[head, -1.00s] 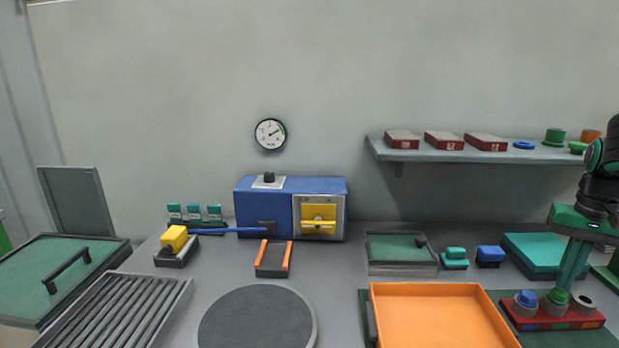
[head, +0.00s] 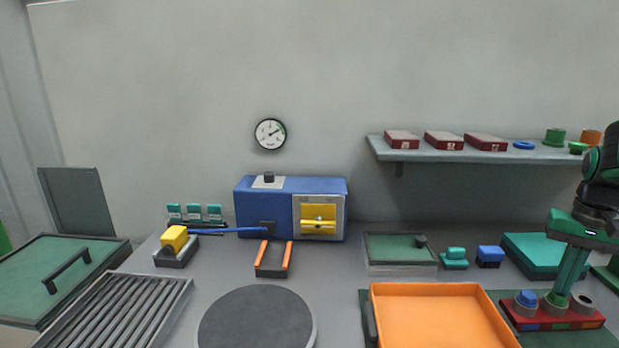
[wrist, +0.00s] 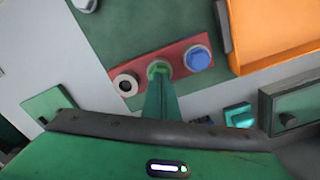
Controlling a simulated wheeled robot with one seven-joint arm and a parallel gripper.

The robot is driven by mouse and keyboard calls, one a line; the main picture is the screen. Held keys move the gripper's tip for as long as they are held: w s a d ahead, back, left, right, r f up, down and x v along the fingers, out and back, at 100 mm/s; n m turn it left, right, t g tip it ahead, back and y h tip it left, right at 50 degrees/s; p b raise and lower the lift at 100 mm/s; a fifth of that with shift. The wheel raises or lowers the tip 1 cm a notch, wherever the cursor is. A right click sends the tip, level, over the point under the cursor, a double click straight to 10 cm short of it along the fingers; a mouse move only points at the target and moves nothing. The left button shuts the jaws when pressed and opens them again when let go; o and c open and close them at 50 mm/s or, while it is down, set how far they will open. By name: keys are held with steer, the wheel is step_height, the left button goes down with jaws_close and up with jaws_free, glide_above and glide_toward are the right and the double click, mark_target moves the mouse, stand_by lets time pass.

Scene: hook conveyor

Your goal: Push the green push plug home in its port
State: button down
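The green push plug (head: 555,300) is in the middle port of a red block (head: 536,321) at the lower right of the head view. It also shows in the wrist view (wrist: 158,68), upright between a blue plug and an empty round port. My gripper (head: 563,293) comes down over the green plug from above. Its narrow green fingers are together, with their tips at the plug's top; in the wrist view they (wrist: 160,80) cover part of the plug. The plug appears low in its port, but the exact seating depth is hidden.
The blue plug (head: 526,298) stands left of the green one, and the grey empty port (head: 583,303) is to the right. An orange tray (head: 435,318) lies to the left of the block. A teal box (head: 535,255) and small blocks stand behind.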

step_height(320, 180, up, 7)
stand_by(1.1)
steer(key=s+a+f, duration=0.3)
steer(key=s+a, duration=0.1)
steer(key=s, duration=0.3)
steer(key=s+a+f, duration=0.3)
steer(key=s+a, duration=0.1)
steer(key=s, duration=0.2)
steer(key=s+a+f, duration=0.3)
steer(key=s+a, duration=0.1)
steer(key=s, duration=0.3)
steer(key=shift+s+a, duration=0.25)
steer(key=shift+s, duration=0.05)
steer(key=shift+r, duration=0.1)
steer(key=shift+w, duration=0.15)
steer(key=shift+w+f, duration=0.3)
steer(key=shift+w, duration=0.3)
steer(key=shift+s, duration=0.1)
